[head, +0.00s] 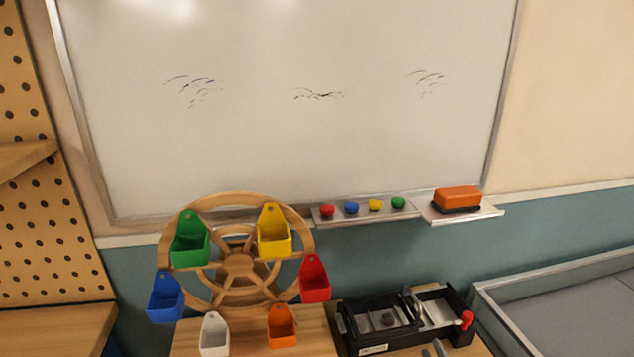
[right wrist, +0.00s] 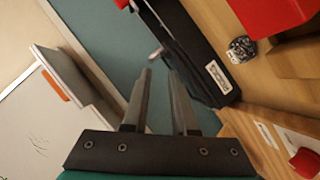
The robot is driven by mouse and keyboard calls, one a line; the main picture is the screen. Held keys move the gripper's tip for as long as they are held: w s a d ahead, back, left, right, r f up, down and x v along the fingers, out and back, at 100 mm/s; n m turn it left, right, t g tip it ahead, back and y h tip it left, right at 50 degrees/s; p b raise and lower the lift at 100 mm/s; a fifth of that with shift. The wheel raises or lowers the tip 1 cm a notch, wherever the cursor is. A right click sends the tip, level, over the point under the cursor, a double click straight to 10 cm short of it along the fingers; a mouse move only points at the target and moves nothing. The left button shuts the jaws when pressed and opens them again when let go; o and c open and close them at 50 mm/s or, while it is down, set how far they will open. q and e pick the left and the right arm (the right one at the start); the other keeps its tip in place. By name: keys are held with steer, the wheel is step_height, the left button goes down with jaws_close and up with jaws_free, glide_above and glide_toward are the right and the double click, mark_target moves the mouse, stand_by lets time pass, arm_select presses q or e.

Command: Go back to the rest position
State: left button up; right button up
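My right gripper (right wrist: 161,74) shows in the right wrist view with two dark fingers apart and nothing between them. In the head view only small grey tips of the right gripper (head: 436,349) show at the bottom edge, in front of the black tray device. My left gripper is in neither view.
A wooden wheel (head: 238,268) with several coloured buckets stands on the wooden table (head: 316,340). The black device (head: 365,335) sits right of it; it also shows in the right wrist view (right wrist: 190,50). A whiteboard (head: 290,130), magnet ledge and orange eraser (head: 457,198) are behind.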

steer(key=s+a+r+m+g+y, duration=0.1)
steer(key=s+a+m+g+y, duration=0.3)
steer(key=s, duration=0.9)
steer(key=s+a+m+g+h, duration=0.15)
steer(key=s+a+g, duration=0.4)
steer(key=s, duration=0.65)
step_height(320, 180, down, 24)
steer(key=s+g+b, duration=0.2)
steer(key=s, duration=0.1)
steer(key=s+d+f+g+b, duration=0.1)
steer(key=s+d+f+b, duration=0.1)
steer(key=s+f, duration=1.2)
steer(key=shift+s+d+f, duration=0.4)
steer(key=shift+d+f, duration=0.05)
steer(key=shift+f, duration=0.15)
steer(key=shift+y, duration=0.25)
